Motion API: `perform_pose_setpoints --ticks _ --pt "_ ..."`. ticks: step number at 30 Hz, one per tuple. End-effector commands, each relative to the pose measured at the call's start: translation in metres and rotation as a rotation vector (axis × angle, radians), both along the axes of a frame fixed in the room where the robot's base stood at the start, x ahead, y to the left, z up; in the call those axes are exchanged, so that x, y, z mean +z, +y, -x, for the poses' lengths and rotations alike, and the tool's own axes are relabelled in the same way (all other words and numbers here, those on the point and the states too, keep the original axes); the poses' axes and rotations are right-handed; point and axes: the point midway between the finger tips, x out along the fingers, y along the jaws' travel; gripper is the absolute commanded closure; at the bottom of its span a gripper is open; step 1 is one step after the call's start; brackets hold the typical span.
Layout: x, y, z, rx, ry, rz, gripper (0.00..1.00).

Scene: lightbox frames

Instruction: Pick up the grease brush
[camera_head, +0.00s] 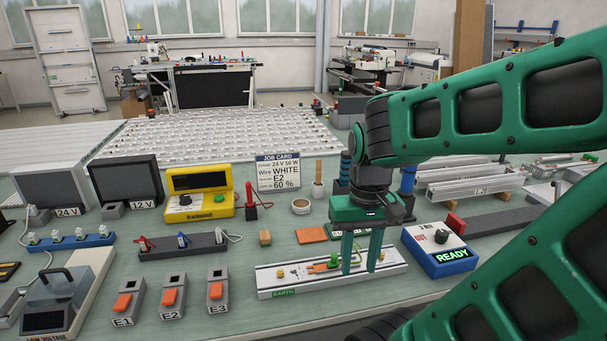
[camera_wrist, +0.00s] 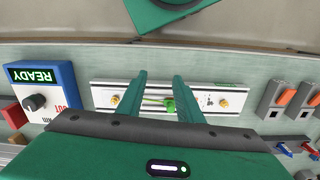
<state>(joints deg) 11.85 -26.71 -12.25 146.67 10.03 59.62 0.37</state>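The likely grease brush (camera_head: 318,172) is a light wooden handle standing upright, its lower end in or behind a small whitish holder. It is behind my gripper and to its left in the head view. I cannot make out its bristles, and I do not see it in the wrist view. My gripper (camera_head: 359,268) points down over the white EARTH rail (camera_head: 285,281), fingers apart. The wrist view shows the open fingers (camera_wrist: 160,77) with a green clamp (camera_wrist: 169,104) on the rail seen between them. Nothing is held.
Orange-switched blocks (camera_head: 217,291) are left.

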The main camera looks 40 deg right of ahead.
Motion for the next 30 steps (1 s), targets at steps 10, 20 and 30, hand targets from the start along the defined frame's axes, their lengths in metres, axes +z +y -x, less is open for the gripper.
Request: perform_pose_setpoints --ticks 10,20,30 --pt "0.000 0.000 0.000 0.000 0.000 0.000 0.67" --pt "0.030 -0.016 -0.031 0.162 -0.010 0.009 0.67" --pt "0.080 -0.071 -0.147 0.631 0.000 0.024 0.67"
